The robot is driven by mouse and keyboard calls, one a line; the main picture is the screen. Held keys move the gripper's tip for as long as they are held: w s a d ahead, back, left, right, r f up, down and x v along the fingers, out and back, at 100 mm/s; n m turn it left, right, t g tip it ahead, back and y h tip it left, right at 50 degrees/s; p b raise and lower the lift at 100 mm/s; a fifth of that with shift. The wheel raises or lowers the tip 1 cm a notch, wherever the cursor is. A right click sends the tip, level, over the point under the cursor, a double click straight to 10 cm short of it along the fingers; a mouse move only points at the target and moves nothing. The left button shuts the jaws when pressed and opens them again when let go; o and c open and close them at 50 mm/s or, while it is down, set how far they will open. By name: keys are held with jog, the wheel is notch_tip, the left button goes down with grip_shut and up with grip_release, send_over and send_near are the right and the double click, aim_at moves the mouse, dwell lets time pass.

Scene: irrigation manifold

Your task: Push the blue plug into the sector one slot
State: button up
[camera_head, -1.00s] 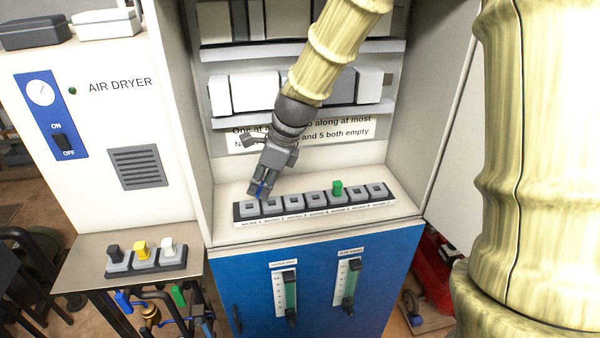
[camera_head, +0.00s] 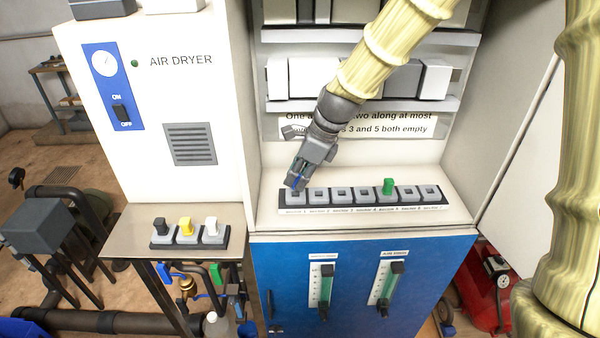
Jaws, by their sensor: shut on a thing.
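My gripper (camera_head: 296,184) is shut on the blue plug (camera_head: 298,181), which shows only as a blue sliver between the fingers. The gripper is tilted, with its tips at the left end of the slot strip (camera_head: 365,208) on the white ledge. It is over or just behind the leftmost slot (camera_head: 292,197). I cannot tell whether the plug touches the slot. A green plug (camera_head: 388,186) stands upright in the fifth slot from the left. The other slots right of the gripper look empty. The small slot labels are too blurred to read.
A holder with black (camera_head: 160,226), yellow (camera_head: 185,227) and white (camera_head: 211,227) plugs stands on the side table (camera_head: 125,232). A sign (camera_head: 410,129), partly hidden by my arm, is behind the strip. Cabinet walls bound the ledge on both sides.

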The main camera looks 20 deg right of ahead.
jog(key=shift+f+b, duration=0.4)
jog(key=shift+f, duration=0.4)
jog(key=shift+p, duration=0.85)
dwell(0.7)
jog(key=shift+f, duration=0.55)
dwell(0.6)
jog(key=o, duration=0.6)
jog(key=shift+r, duration=0.1)
